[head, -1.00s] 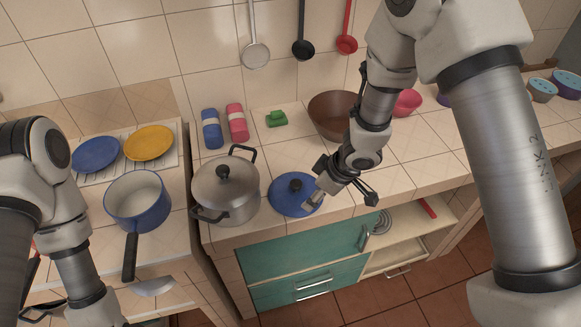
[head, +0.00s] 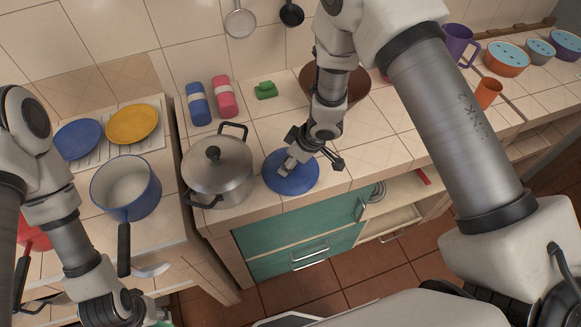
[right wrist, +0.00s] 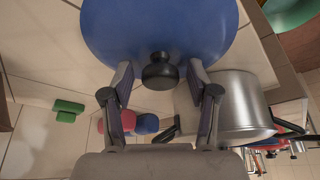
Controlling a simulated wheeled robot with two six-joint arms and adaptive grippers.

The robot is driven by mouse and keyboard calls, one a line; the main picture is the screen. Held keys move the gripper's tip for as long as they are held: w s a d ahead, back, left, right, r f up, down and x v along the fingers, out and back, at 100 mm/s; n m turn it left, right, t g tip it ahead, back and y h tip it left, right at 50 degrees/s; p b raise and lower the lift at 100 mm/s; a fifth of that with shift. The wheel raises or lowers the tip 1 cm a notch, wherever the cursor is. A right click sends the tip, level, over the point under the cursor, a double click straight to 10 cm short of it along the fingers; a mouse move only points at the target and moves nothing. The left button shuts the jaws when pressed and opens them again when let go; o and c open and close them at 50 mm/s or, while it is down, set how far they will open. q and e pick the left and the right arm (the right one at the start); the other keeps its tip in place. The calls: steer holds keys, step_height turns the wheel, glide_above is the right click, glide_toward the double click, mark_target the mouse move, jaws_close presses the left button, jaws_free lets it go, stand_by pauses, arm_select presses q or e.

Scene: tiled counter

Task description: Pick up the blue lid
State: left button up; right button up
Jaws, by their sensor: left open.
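The blue lid (head: 305,180) lies flat on the tiled counter, just right of the steel pot. Its black knob (right wrist: 160,71) shows in the right wrist view, where the lid (right wrist: 165,25) fills the top. My right gripper (head: 287,170) is over the lid and hides the knob in the head view. In the right wrist view its two fingers (right wrist: 161,76) stand open on either side of the knob, with gaps visible. My left gripper (head: 145,312) is low at the bottom left, open, far from the lid and partly cut off by the frame.
The lidded steel pot (head: 218,175) stands close left of the lid. A brown bowl (head: 350,88) is behind my right wrist. A blue saucepan (head: 125,190) sits on the left unit. Blue and pink bottles (head: 225,98) and a green object (head: 265,90) stand behind.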

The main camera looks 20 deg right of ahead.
steer(key=shift+s+r, duration=0.15)
steer(key=shift+s, duration=0.1)
steer(key=c, duration=0.5)
jaws_close()
steer(key=shift+w, duration=0.15)
